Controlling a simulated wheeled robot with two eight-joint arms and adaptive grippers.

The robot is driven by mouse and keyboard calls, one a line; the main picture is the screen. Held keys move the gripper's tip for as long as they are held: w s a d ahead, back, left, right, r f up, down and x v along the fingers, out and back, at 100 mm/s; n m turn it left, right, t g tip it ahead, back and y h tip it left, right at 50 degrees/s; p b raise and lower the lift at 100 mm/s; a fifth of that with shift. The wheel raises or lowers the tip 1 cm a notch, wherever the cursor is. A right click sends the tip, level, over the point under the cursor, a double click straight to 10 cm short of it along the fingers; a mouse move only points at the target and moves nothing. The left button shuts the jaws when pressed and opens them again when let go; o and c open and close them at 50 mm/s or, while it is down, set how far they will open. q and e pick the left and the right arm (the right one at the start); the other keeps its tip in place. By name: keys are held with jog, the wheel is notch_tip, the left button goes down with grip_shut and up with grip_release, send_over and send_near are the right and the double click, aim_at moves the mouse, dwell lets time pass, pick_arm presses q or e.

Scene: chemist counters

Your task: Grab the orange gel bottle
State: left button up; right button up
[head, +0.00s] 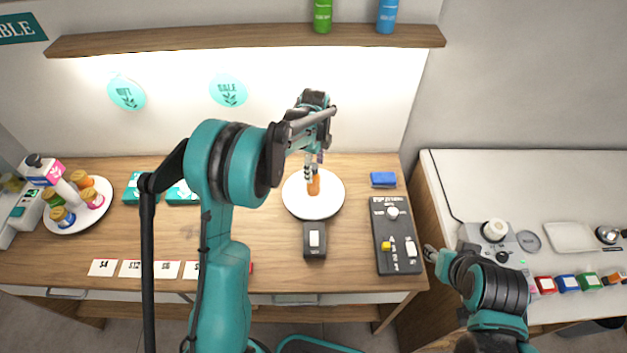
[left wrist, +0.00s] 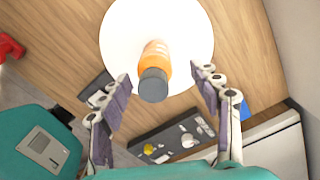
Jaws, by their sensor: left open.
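The orange gel bottle (head: 314,186) stands on a round white plate (head: 296,207) on the wooden counter. In the left wrist view the bottle (left wrist: 155,58) shows its dark grey cap towards the camera, and the white plate (left wrist: 120,40) lies beneath it. My left gripper (head: 313,160) is above the bottle in the head view. In the left wrist view my left gripper (left wrist: 165,85) is open and empty, with one finger on each side of the bottle and gaps between. My right arm shows at the lower right of the head view; its fingertips are not clear.
A dark control box (head: 395,237) with knobs and a blue block (head: 383,179) lie right of the plate. A black device (head: 315,240) stands in front. A tray of bottles (head: 102,203) is far left. A shelf (head: 240,38) runs above. A white counter (head: 470,180) adjoins right.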

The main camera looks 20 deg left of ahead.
aim_at(314, 178)
pick_arm(q)
jog(key=f, duration=0.4)
jog(key=shift+s+b, duration=0.35)
jog(key=shift+f, duration=0.45)
jog(key=c, duration=1.3)
jog(key=shift+r, duration=0.15)
